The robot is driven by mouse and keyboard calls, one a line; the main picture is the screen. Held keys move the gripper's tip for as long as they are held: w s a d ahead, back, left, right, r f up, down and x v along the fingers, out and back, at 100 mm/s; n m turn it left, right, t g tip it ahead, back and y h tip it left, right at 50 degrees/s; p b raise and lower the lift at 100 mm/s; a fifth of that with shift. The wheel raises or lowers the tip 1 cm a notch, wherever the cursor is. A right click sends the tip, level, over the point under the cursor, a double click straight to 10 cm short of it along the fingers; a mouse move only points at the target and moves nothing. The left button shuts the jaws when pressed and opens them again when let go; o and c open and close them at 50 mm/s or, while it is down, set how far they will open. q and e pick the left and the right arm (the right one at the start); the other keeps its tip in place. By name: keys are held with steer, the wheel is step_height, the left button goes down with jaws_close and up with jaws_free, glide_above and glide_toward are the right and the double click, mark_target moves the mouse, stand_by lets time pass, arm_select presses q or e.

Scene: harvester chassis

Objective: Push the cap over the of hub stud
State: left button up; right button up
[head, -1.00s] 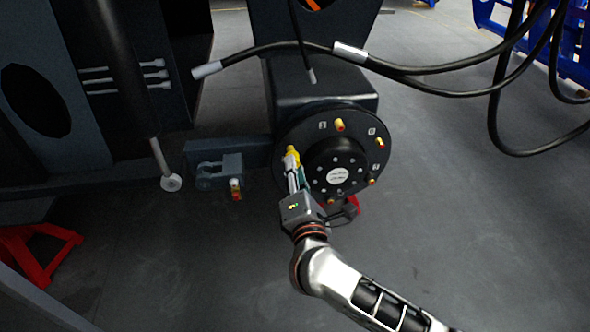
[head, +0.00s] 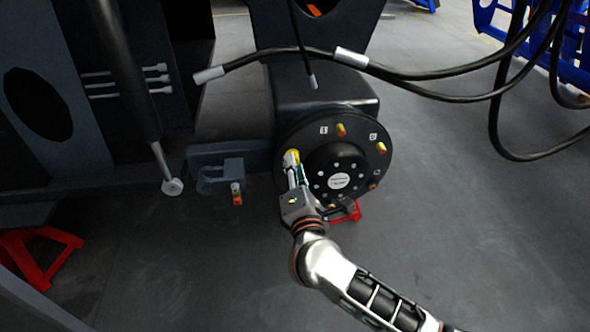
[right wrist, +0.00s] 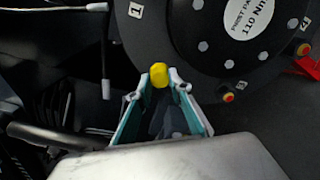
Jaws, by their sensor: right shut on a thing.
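The round black hub (head: 309,134) faces me in the head view, with a paler label at its centre. Red-and-yellow hub studs stick out around its rim, one at the top (head: 341,130) and one at the right (head: 382,148). My right gripper (head: 292,161) is shut on a yellow cap (head: 293,155) at the hub's left side. In the right wrist view the cap (right wrist: 159,75) sits between the fingertips against the dark hub face. Any stud behind the cap is hidden, so I cannot tell whether it is over one. My left gripper is not in view.
A black hose with a pale end (head: 208,75) hangs above the hub. A bracket (head: 226,170) with a small red-and-yellow fitting (head: 236,193) is left of it. A red stand (head: 345,212) shows below.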

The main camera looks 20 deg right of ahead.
steer(key=shift+w, duration=0.3)
steer(key=o, duration=0.9)
steer(key=shift+s, duration=0.15)
steer(key=shift+v, duration=2.4)
step_height(320, 180, up, 10)
steer(key=shift+r, duration=0.1)
